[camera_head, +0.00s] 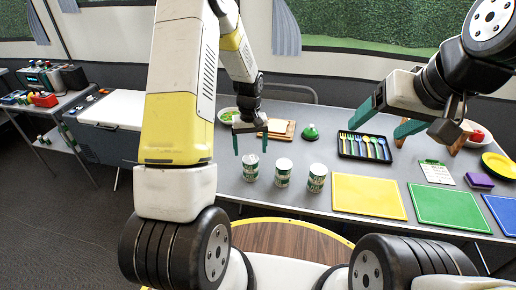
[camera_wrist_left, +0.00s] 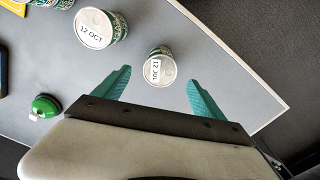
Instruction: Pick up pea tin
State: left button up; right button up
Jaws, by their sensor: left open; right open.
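Three green-and-white tins stand upright in a row on the grey table: a left tin (camera_head: 250,167), a middle tin (camera_head: 283,172) and a right tin (camera_head: 316,178). I cannot read which one holds peas. My left gripper (camera_head: 250,143) is open and empty above and just behind the left tin. In the left wrist view, a tin marked "12 JUL" (camera_wrist_left: 160,66) lies just beyond the gap between the fingertips of my left gripper (camera_wrist_left: 158,80). A tin marked "12 OCT" (camera_wrist_left: 100,29) stands further off. My right gripper (camera_head: 383,120) is open and empty, above the table at right.
A green dome-shaped object (camera_head: 310,132) stands behind the tins and a cutlery tray (camera_head: 364,147) to their right. Yellow (camera_head: 368,196) and green (camera_head: 448,206) boards lie at the front right. The table's left edge is near the left tin.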

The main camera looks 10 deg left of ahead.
aim_at(250, 159)
pick_arm(q)
notch_tip(250, 159, down, 7)
jog(key=shift+w+a+f, duration=0.1)
jog(key=c, duration=1.6)
